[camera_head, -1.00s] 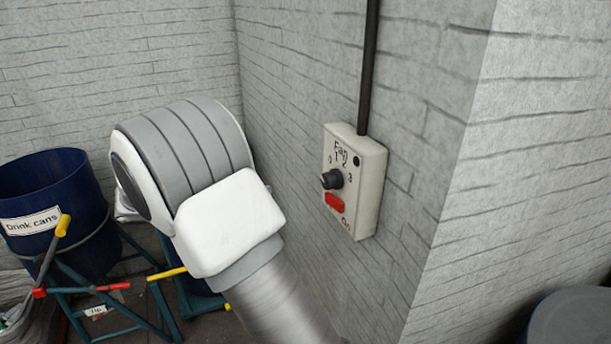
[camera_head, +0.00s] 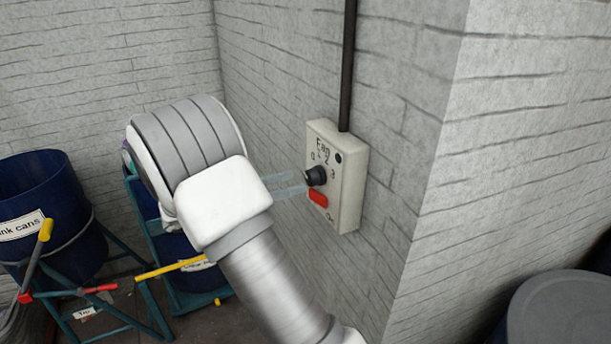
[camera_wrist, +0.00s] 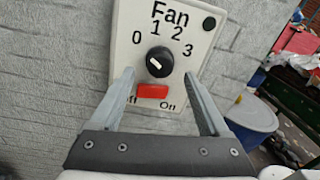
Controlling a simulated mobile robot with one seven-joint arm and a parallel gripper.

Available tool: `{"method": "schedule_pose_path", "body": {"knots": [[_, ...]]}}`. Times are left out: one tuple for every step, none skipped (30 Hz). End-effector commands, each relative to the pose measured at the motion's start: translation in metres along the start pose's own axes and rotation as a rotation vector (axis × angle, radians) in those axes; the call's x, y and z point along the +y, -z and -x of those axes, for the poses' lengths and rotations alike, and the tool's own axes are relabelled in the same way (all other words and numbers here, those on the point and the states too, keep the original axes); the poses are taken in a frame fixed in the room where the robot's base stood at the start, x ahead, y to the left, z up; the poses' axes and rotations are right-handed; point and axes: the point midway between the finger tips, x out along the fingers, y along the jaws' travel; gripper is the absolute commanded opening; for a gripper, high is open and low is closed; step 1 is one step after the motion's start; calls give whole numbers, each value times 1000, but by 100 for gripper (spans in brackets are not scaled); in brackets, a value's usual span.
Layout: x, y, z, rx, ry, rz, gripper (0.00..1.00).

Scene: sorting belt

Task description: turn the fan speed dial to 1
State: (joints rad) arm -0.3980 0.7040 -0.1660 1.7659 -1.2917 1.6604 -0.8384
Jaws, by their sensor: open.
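The fan control box (camera_head: 349,190) is a pale panel on the brick wall, with a black speed dial (camera_head: 316,176) on its front. In the wrist view the dial (camera_wrist: 162,55) sits below the numbers 0, 1, 2 and 3. Its white mark slants up and left, roughly toward 0. My gripper (camera_head: 299,182) is open, with its fingertips close to the dial. In the wrist view my gripper (camera_wrist: 159,77) has one finger on each side and slightly below the dial, with gaps between. Contact is not visible.
A red rocker switch (camera_wrist: 152,91) marked Off and On lies just below the dial, between the fingers. A dark round lamp (camera_wrist: 208,23) is at the box's upper right. A black conduit (camera_head: 348,65) runs up the wall. Blue bins (camera_head: 45,225) stand at left.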

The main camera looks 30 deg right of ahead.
Motion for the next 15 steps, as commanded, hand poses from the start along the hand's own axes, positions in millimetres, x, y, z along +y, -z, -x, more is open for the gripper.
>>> {"method": "schedule_pose_path", "body": {"knots": [[-1, -2, -11, 0, 4, 1, 79], [-1, -1, -16, 0, 5, 2, 79], [-1, -1, -23, 1, 3, 2, 79], [-1, -1, -27, 0, 3, 1, 79], [-1, -1, -31, 0, 3, 1, 79], [-1, -1, -35, 0, 3, 0, 79], [-1, -1, -38, 1, 3, 0, 79], [0, 0, -41, 1, 2, 0, 79], [0, 0, -43, 0, 1, 0, 79], [0, 0, -45, 0, 1, 1, 79], [0, 0, -46, 0, 0, 1, 79], [0, 0, -47, 0, 0, 1, 79], [0, 0, -47, 0, 0, 1, 79], [0, 0, -48, 0, 0, 1, 79], [0, 0, -48, 0, 0, 1, 79]]}}
